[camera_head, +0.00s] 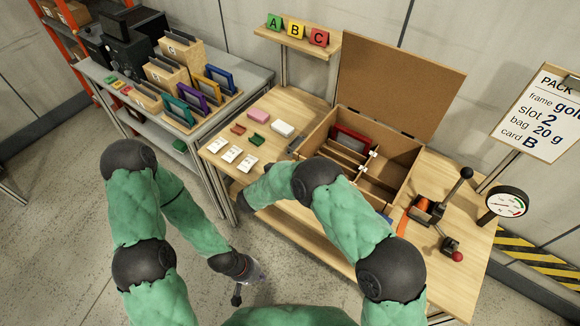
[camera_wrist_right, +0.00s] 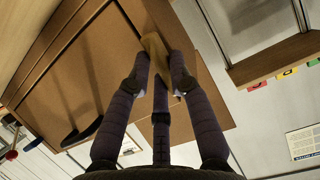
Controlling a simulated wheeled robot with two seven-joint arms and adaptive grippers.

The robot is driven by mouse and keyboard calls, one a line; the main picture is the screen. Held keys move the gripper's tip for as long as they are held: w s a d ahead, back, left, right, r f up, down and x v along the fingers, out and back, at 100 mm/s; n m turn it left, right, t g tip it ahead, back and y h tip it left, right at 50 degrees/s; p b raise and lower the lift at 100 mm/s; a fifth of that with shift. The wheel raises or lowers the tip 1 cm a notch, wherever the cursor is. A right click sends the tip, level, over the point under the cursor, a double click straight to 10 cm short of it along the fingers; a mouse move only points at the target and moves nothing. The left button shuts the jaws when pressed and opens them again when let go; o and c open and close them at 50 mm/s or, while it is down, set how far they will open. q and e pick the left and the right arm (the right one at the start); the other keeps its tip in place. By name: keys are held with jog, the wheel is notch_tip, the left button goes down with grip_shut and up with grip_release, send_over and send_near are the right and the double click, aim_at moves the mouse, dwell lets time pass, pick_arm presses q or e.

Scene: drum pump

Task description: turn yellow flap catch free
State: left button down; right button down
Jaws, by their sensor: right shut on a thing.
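The open cardboard box (camera_head: 318,138) stands on the wooden table with its brown lid (camera_head: 400,75) raised. My right gripper (camera_wrist_right: 158,70) shows in the right wrist view, its dark fingers closing on a small ochre-yellow piece at the edge of a brown panel. The piece looks like the yellow flap catch (camera_wrist_right: 155,48), partly covered by the fingers. In the head view I cannot make out the catch, and my right arm covers the box's near left side. My left gripper (camera_head: 246,282) hangs low in front of the table, over the floor, with its fingers apart and empty.
A red frame (camera_head: 351,140) stands inside the box. White cards (camera_head: 230,154) and small coloured blocks lie left of it. A lever device (camera_head: 425,210) and a gauge (camera_head: 507,202) are at the right. A sign (camera_head: 545,115) stands behind them. A grey table (camera_head: 240,88) holds coloured frames.

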jog(key=shift+n, duration=0.3)
dwell(0.4)
jog(key=c, duration=1.4)
grip_release()
jog(key=v, duration=0.7)
jog(key=shift+a, duration=0.3)
jog(key=shift+s, duration=0.15)
